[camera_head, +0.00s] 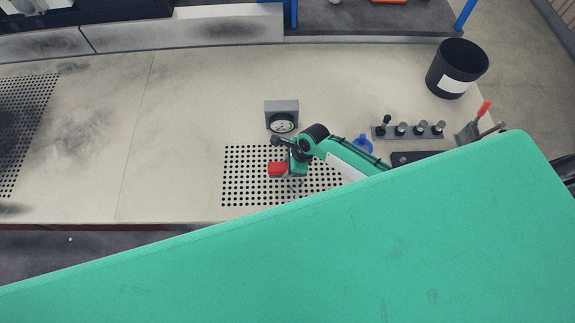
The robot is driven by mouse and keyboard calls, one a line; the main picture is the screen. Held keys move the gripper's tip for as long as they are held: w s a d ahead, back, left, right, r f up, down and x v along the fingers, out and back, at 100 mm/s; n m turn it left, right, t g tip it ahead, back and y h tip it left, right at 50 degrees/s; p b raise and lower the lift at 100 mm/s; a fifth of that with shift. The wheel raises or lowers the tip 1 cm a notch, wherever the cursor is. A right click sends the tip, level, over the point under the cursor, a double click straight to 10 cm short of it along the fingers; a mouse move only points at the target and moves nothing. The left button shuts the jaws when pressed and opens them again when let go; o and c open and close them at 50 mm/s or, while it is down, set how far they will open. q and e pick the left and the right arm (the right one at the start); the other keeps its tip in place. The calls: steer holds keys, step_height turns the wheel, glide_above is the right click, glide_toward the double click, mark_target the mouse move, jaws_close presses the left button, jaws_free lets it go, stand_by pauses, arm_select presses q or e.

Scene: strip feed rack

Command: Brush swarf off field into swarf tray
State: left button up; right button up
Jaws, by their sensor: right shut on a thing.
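The perforated field (245,190), a square of black holes in the pale bench top, lies in the middle of the head view. My right gripper (288,168) is over its upper part, on an arm coming in from the right. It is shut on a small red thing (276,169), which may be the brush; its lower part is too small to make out. Whether it touches the field I cannot tell. My arm hides the field's right part. No swarf can be made out, and I cannot identify a swarf tray. My left gripper is not in view.
A grey dial gauge (282,115) stands just behind the field. To the right are a row of knobs (408,131), a red-handled lever (481,112) and a black bin (457,69). A large green surface covers the lower picture.

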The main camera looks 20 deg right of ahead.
steer(key=shift+f, duration=0.55)
stand_by(0.4)
